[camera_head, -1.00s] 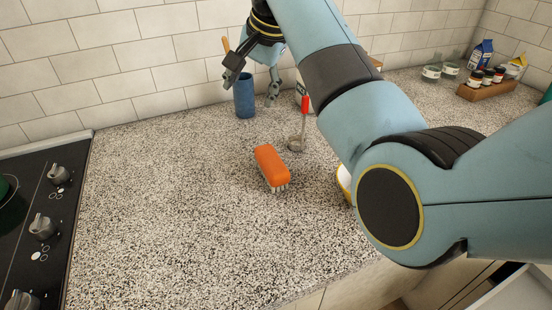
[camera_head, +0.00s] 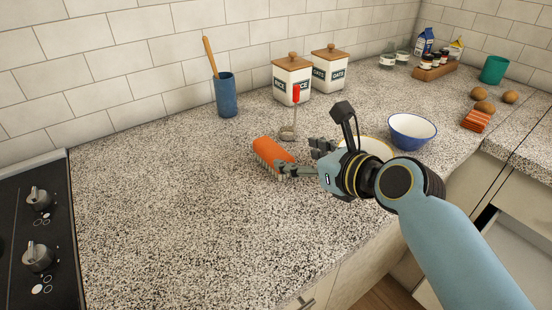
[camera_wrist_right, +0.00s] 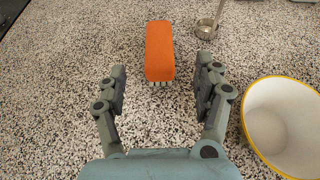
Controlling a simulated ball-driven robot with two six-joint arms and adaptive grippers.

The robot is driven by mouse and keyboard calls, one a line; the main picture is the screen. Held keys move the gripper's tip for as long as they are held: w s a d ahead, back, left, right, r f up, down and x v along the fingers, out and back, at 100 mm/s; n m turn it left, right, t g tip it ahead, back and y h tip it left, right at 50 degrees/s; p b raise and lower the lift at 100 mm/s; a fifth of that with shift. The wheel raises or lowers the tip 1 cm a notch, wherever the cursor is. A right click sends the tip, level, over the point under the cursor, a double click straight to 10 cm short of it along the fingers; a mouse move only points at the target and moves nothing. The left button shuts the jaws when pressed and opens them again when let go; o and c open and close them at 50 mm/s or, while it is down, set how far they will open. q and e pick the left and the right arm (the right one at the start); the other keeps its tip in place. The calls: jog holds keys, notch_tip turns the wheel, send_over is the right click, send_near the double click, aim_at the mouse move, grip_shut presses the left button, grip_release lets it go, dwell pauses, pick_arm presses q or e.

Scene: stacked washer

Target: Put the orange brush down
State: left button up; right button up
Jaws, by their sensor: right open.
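The orange brush (camera_head: 268,150) lies on the speckled counter with its bristles down. It also shows in the right wrist view (camera_wrist_right: 160,48), straight ahead of the gripper. My right gripper (camera_head: 303,158) is low over the counter at the brush's right end, with its fingers apart. In the right wrist view my right gripper (camera_wrist_right: 161,72) is open and empty. The near end of the brush shows between the fingertips, with a gap on both sides. I cannot tell how high the fingers are above the counter. My left gripper is not in view.
A ladle (camera_head: 289,130) with a red handle stands behind the brush. A yellow-rimmed bowl (camera_wrist_right: 285,128) is right of the gripper, and a blue-rimmed bowl (camera_head: 411,131) is further right. A blue cup (camera_head: 227,96) and jars (camera_head: 292,80) stand at the back. The counter's left part is clear.

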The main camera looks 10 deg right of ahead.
aim_at(276, 151)
jog(key=x, duration=0.4)
jog(key=shift+w+a, duration=0.15)
jog(key=shift+a, duration=0.1)
jog(key=b+x, duration=0.1)
jog(key=x, duration=0.4)
jog(key=shift+w+f, duration=0.3)
jog(key=shift+s, duration=0.1)
jog(key=shift+c, duration=0.4)
jog(key=shift+r, duration=0.1)
jog(key=c, duration=1.3)
